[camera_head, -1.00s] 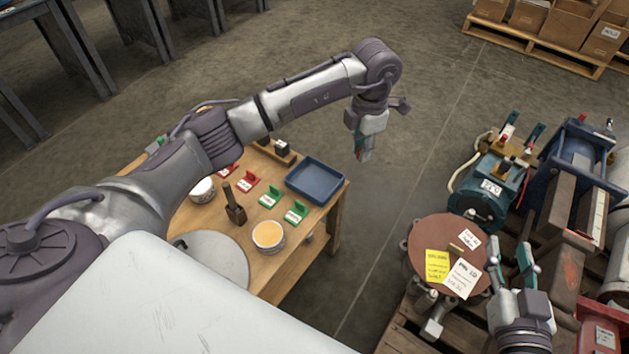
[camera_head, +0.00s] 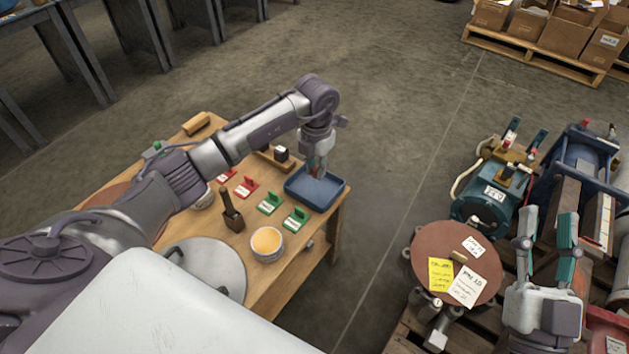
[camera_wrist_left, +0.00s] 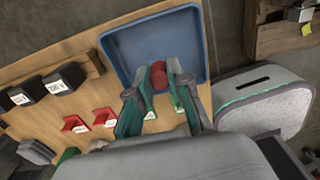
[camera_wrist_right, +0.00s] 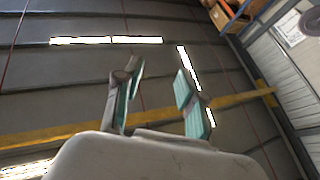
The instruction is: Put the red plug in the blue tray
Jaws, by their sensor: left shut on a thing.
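The blue tray (camera_head: 329,196) sits at the right end of the wooden table and also shows in the left wrist view (camera_wrist_left: 120,49). My left gripper (camera_head: 317,172) is shut on the red plug (camera_wrist_left: 158,77) and holds it over the tray. In the left wrist view my left gripper (camera_wrist_left: 160,88) has the plug between its green-padded fingertips. Whether the plug touches the tray floor I cannot tell. My right gripper (camera_head: 546,226) is open and empty beside the pallet with motors; it also shows in the right wrist view (camera_wrist_right: 158,92), fingers apart.
The table (camera_head: 268,284) also bears red tags (camera_head: 246,187), green tags (camera_head: 296,219), a dark wooden-based tool (camera_head: 232,212), a cup of yellow stuff (camera_head: 267,243) and a grey round lid (camera_head: 207,268). A teal motor (camera_head: 487,196) and a brown round cover (camera_head: 433,250) stand at the right.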

